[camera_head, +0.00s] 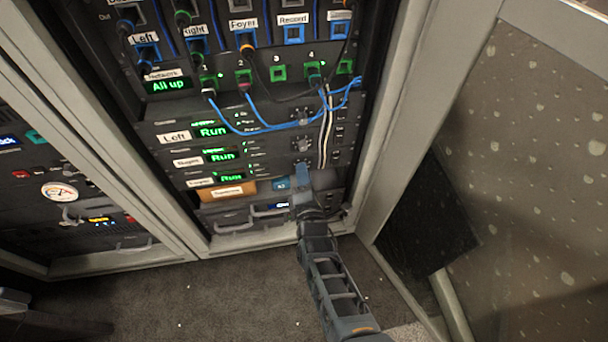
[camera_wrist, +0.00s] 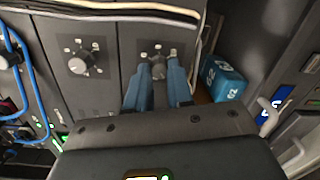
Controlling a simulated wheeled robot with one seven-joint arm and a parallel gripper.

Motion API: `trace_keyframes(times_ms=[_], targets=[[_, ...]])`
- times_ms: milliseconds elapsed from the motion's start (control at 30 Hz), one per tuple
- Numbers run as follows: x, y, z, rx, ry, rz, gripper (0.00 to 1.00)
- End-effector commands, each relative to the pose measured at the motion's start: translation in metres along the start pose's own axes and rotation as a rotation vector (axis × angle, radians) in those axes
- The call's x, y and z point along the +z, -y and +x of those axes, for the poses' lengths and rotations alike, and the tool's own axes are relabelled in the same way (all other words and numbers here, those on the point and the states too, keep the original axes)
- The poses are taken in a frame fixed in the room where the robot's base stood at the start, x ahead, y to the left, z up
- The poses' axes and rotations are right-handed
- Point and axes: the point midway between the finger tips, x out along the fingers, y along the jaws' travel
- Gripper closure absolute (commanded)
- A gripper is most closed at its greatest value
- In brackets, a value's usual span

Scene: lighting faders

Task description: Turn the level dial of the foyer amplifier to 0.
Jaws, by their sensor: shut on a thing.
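The lowest of three stacked amplifiers carries a small white label (camera_head: 200,182), too blurred to read surely, and a green "Run" display (camera_head: 231,178). My gripper (camera_head: 301,172) is at this unit's right part, its blue fingers covering the dial in the head view. In the wrist view, my gripper (camera_wrist: 159,72) is shut on the grey level dial (camera_wrist: 158,66), one finger on each side. White marks show around the dial's top; its pointer and reading cannot be made out.
A neighbouring dial (camera_wrist: 80,63) stands free beside the held one. A blue box (camera_wrist: 224,79) lies close to the fingers, near an orange box (camera_head: 228,191). Blue patch cables (camera_head: 262,128) and a black-and-white cable bundle (camera_head: 326,125) hang across the rack front.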

Motion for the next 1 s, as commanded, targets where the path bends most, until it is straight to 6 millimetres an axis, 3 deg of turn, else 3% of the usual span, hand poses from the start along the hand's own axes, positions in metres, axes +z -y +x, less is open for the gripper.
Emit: trace_keyframes(times_ms=[400,1000], targets=[[-0.0016,0.0012,-0.0001,0.008,0.008,-0.21,1.0],[-0.0018,0.0015,-0.0002,0.009,0.009,-0.246,1.0]])
